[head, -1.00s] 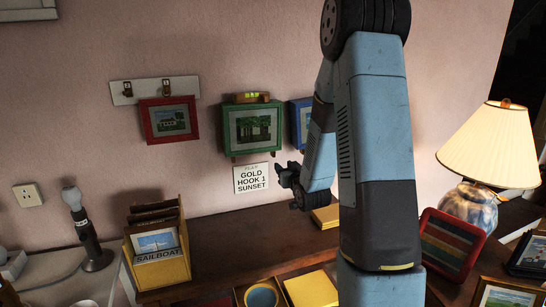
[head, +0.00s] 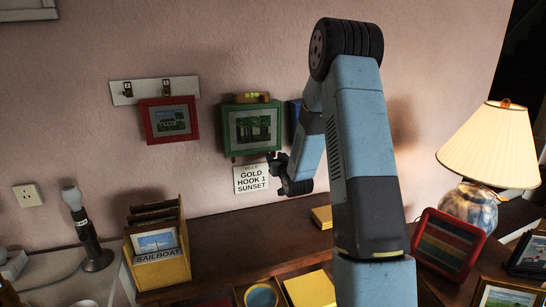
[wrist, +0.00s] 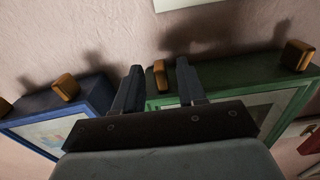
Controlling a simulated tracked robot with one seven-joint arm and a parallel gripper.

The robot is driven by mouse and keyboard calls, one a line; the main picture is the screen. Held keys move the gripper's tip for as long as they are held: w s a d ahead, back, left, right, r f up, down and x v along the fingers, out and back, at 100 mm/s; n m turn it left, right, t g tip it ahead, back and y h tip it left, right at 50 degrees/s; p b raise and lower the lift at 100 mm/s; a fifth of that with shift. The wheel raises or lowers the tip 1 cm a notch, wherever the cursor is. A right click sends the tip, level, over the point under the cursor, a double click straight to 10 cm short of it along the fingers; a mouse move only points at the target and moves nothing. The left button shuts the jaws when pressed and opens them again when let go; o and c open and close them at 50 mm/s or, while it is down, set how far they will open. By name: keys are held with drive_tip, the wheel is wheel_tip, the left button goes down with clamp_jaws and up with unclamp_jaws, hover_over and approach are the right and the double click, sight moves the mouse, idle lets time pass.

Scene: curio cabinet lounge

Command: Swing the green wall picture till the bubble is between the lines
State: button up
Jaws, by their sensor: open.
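The green picture (head: 228,138) hangs on the pink wall between the red and blue pictures, with a small brass-coloured level (head: 245,97) on its top. The level's vial is yellow-green; its bubble and lines are too small to read. My gripper (head: 271,158) is at the green picture's lower right corner. In the wrist view the green frame (wrist: 240,87) fills the right side. My gripper (wrist: 160,75) is open there, with a wooden peg (wrist: 159,74) at the green frame's corner showing between its two fingers. I cannot tell whether they touch it.
The blue picture (wrist: 85,103), with its own peg (wrist: 65,88), lies close beside my fingers. A red picture (head: 169,120) hangs left. A white card (head: 251,179) is on the wall just below the green picture. A lamp (head: 500,145) and sailboat box (head: 160,268) stand lower down.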

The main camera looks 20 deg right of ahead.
drive_tip(key=shift+w, duration=1.5)
drive_tip(key=shift+c, duration=0.4)
clamp_jaws()
